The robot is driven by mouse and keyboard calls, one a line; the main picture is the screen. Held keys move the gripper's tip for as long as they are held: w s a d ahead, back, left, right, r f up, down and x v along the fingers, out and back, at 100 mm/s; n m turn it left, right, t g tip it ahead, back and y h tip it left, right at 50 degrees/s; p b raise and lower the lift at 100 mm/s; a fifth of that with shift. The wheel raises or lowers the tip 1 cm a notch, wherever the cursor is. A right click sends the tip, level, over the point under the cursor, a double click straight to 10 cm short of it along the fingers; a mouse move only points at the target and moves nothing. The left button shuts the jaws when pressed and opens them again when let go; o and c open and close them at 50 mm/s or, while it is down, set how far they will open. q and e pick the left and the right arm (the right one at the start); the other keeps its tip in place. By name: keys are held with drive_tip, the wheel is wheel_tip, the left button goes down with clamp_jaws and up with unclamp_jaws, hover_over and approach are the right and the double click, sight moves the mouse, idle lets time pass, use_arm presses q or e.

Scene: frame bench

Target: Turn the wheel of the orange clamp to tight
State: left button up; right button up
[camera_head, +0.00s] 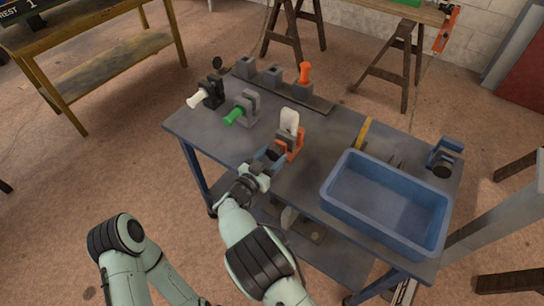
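The orange clamp (298,146) stands near the middle of the grey bench top (325,185), with a white upright piece (289,121) rising from it. My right gripper (270,158) is at the clamp's near left side, close against it. A dark part lies at its fingertips, and I cannot tell whether this is the clamp's wheel or whether the fingers are closed on it. The wheel's setting cannot be read. My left arm shows at the lower left, but its gripper is out of view.
A green-handled grey clamp (247,107) and a white-handled black clamp (213,93) stand to the left. Behind is a row of grey blocks (272,77) with an orange piece (304,73). A blue tray (385,227) and blue clamp (444,156) are at the right.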

drive_tip(key=m+b, duration=0.3)
drive_tip(key=shift+d+f+m+b, duration=0.1)
drive_tip(key=shift+f+m+b, duration=0.15)
drive_tip(key=shift+m+b, duration=0.15)
drive_tip(key=shift+r+m+b, duration=0.2)
drive_tip(key=shift+m+b, duration=0.3)
drive_tip(key=shift+m, duration=0.4)
use_arm(q)
drive_tip(key=shift+t, duration=0.4)
drive_tip(key=f, duration=0.1)
drive_tip(key=w+f, duration=0.1)
drive_tip(key=f, duration=0.1)
drive_tip(key=shift+w+f, duration=0.35)
drive_tip(key=shift+f, duration=0.05)
use_arm(e)
drive_tip(key=o, duration=1.1)
drive_tip(key=shift+c, duration=0.2)
use_arm(q)
drive_tip(key=shift+s+r+p, duration=0.15)
drive_tip(key=shift+r+p, duration=0.1)
drive_tip(key=shift+p, duration=0.1)
use_arm(e)
drive_tip(key=v, duration=1.3)
drive_tip(key=shift+s, duration=0.2)
